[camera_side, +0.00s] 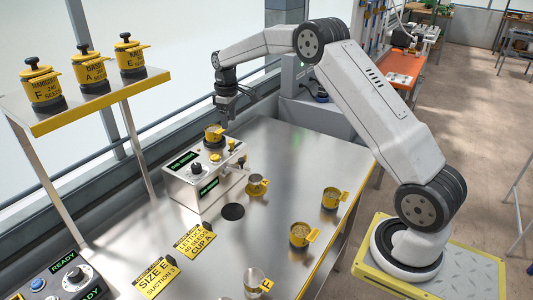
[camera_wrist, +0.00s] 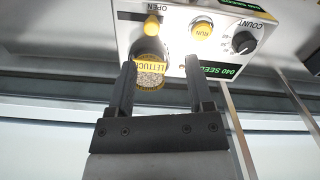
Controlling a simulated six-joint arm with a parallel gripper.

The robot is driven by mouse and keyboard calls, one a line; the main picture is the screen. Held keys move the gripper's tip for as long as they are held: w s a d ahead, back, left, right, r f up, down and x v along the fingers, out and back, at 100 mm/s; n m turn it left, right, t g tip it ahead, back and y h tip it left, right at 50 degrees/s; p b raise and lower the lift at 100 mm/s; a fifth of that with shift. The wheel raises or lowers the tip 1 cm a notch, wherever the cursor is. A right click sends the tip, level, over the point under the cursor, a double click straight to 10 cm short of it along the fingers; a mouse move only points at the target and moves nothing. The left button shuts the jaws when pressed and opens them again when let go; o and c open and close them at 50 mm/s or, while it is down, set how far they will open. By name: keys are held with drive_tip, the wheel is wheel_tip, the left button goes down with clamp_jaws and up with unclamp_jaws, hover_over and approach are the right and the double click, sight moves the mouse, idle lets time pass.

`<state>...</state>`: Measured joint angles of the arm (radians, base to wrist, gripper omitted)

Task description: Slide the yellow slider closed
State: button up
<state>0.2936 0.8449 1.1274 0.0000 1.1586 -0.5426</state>
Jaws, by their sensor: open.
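The yellow slider (camera_wrist: 151,26) is a small knob at a dark slot on the white seeder box, beside the OPEN label in the wrist view. A yellow RUN button (camera_wrist: 201,30) is to its right. The white seeder box (camera_side: 187,183) stands on the metal table. A yellow-labelled lettuce cup (camera_wrist: 150,68) with seeds sits by the slider. My gripper (camera_wrist: 163,78) is open and empty, its two dark fingers apart, with the cup showing between them. In the side view my gripper (camera_side: 229,108) hangs above the box, apart from it.
A black COUNT dial (camera_wrist: 243,42) and a green display are on the box. Yellow-banded cups (camera_side: 300,234) stand on the metal table (camera_side: 275,160). Yellow cards (camera_side: 195,240) lie at the front. A raised shelf (camera_side: 100,100) holds 3 jars at left.

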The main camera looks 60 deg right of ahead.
sight(231, 141)
drive_tip(key=shift+w+d, duration=0.3)
drive_tip(key=shift+d, duration=0.25)
drive_tip(key=shift+f, duration=0.1)
drive_tip(key=shift+f, duration=3.85)
clamp_jaws()
